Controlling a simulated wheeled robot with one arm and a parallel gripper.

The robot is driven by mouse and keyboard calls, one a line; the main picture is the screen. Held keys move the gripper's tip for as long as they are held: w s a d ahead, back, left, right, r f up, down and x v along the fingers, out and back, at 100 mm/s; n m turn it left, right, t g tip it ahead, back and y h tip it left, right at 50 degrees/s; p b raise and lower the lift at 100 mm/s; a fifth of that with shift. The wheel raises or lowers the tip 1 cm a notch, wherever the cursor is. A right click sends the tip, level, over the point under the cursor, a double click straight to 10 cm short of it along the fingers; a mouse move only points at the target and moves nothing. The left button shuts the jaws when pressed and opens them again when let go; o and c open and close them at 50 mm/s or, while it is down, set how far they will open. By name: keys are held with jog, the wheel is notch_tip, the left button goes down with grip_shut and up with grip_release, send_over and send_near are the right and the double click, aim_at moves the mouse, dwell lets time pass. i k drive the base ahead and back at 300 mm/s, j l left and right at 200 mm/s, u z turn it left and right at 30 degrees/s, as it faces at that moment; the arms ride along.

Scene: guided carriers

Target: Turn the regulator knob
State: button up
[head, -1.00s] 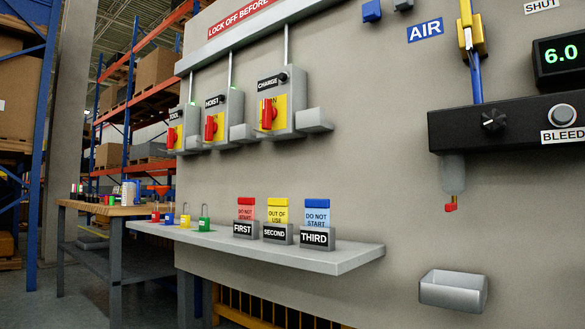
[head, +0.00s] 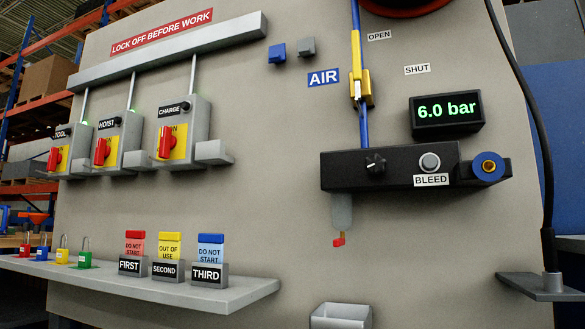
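The regulator knob (head: 375,164) is a small black knob with a pale pointer line. It sits on the front of a black regulator block (head: 335,170) on the grey wall panel, right of centre in the head view. The display (head: 447,112) above it reads 6.0 bar in green. A round grey button (head: 430,162) labelled BLEED is to the knob's right. A clear bowl (head: 342,211) with a red tip hangs under the block. My gripper is not in view.
Three boxes with red switches (head: 165,143) are at left. A grey shelf (head: 230,296) with tag holders and padlocks juts out below. A grey bin (head: 341,316) is at bottom centre. A black cable and a small bracket (head: 545,285) are at right.

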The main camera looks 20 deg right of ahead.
aim_at(375, 165)
jog(key=z, duration=1.1)
